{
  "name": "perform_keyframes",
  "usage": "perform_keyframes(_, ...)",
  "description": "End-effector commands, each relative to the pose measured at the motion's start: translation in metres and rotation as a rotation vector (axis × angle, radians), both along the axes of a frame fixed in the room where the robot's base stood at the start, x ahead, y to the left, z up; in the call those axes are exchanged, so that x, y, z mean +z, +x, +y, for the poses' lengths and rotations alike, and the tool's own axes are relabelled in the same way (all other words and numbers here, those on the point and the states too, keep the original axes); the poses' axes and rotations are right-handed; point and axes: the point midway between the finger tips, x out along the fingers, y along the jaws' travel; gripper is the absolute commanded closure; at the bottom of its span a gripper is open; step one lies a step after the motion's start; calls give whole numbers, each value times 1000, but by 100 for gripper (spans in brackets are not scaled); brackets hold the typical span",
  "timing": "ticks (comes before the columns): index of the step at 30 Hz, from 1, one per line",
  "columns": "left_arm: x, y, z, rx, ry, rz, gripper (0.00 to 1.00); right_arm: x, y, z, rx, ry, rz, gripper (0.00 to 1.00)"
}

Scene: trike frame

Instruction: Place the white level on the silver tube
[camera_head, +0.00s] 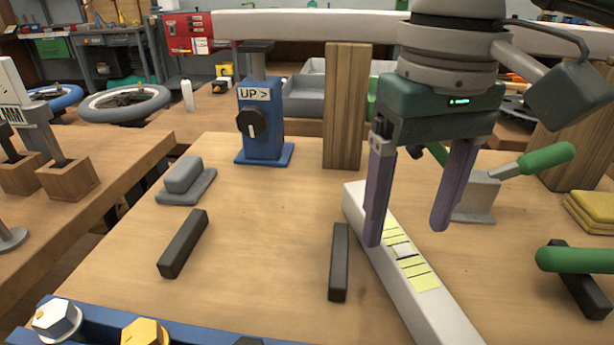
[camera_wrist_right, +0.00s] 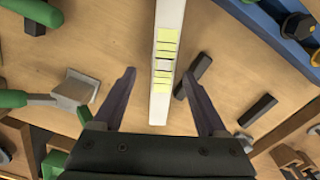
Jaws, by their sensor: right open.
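The white level (camera_head: 440,318) is a long white bar with yellow-green marked strips around its middle. It lies on the wooden table and also shows in the right wrist view (camera_wrist_right: 168,20). My right gripper (camera_head: 406,234) is open and empty above the level, fingers pointing down. In the wrist view its fingertips (camera_wrist_right: 160,74) are on either side of the level, with gaps. The silver tube (camera_head: 290,26) runs across the back, above the blue jack and a wooden block; its right part is hidden behind my right arm. My left gripper is not in view.
A blue jack marked "UP >" (camera_head: 262,135) and a wooden block (camera_head: 346,105) stand at the back. Dark bars (camera_head: 183,244) (camera_head: 339,262) lie left of the level. Green-handled clamps (camera_head: 545,160) are at right. A blue frame (camera_head: 190,335) edges the front.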

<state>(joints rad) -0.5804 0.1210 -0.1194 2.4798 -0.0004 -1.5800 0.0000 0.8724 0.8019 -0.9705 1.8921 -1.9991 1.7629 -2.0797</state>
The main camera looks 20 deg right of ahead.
Motion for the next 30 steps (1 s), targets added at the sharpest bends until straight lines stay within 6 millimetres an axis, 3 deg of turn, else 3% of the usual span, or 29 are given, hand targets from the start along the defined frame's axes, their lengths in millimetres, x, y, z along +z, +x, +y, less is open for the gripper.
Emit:
perform_keyframes(7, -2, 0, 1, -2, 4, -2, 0, -38, -9, 7, 0, 1, 3, 25)
perform_keyframes(17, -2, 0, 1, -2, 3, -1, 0, -45, -8, 6, 1, 1, -1, 26)
perform_keyframes(30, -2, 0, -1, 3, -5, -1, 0, -44, -8, 6, 1, 1, -1, 76)
